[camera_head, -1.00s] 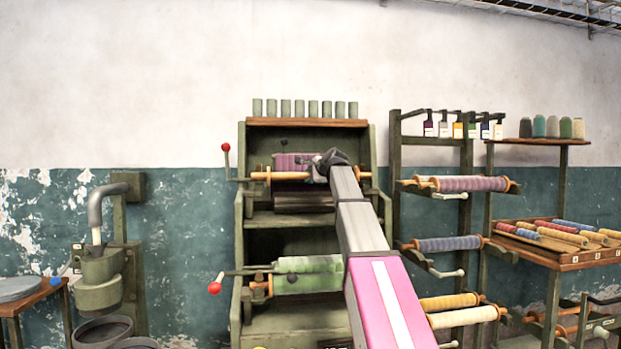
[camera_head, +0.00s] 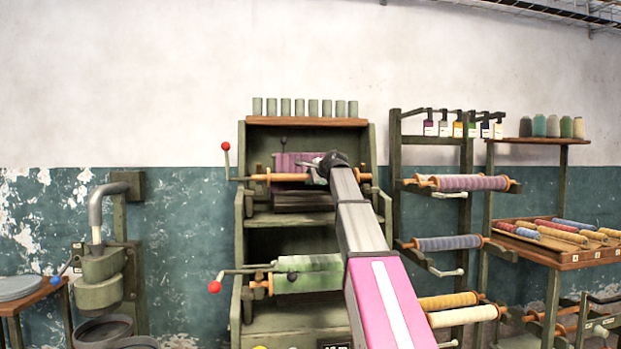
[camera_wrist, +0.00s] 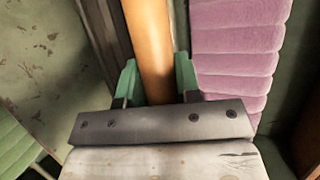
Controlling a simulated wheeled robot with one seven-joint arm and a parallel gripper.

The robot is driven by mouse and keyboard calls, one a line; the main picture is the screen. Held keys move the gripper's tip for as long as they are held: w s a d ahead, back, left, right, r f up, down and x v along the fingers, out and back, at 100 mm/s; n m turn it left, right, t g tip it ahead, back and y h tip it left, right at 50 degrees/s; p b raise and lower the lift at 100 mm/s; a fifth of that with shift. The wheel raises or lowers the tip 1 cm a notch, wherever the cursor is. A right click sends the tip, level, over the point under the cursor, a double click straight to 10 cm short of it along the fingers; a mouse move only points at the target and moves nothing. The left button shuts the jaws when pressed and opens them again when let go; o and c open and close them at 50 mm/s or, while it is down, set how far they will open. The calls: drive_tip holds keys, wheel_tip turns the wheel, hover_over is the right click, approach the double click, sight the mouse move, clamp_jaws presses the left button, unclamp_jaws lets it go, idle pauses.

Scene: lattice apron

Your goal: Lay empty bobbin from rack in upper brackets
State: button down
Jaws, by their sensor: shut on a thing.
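My gripper (camera_head: 326,170) is shut on the empty bobbin (camera_head: 287,177), a bare orange-brown wooden roller, in front of the upper bay of the green machine (camera_head: 241,215). In the wrist view the green fingers (camera_wrist: 157,84) lie on both sides of the bobbin (camera_wrist: 148,35). The bobbin is level, its ends near the sides of the upper bay. My wrist hides part of its middle. The upper brackets are too small to make out, so I cannot tell whether the bobbin rests in them. Purple ribbed cloth (camera_wrist: 235,50) is beside it.
Red-knobbed levers (camera_head: 226,147) stick out at the machine's left. A lower roller holds green cloth (camera_head: 308,264). At right stand a rack of wound bobbins (camera_head: 470,183) and a tray shelf (camera_head: 560,258). A grey pump (camera_head: 100,270) stands at left.

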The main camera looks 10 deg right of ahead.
drive_tip(key=shift+f, duration=1.4)
idle(0.9)
drive_tip(key=c, duration=0.7)
unclamp_jaws()
drive_tip(key=shift+c, duration=0.2)
drive_tip(key=v, duration=1.1)
drive_tip(key=shift+f, duration=0.1)
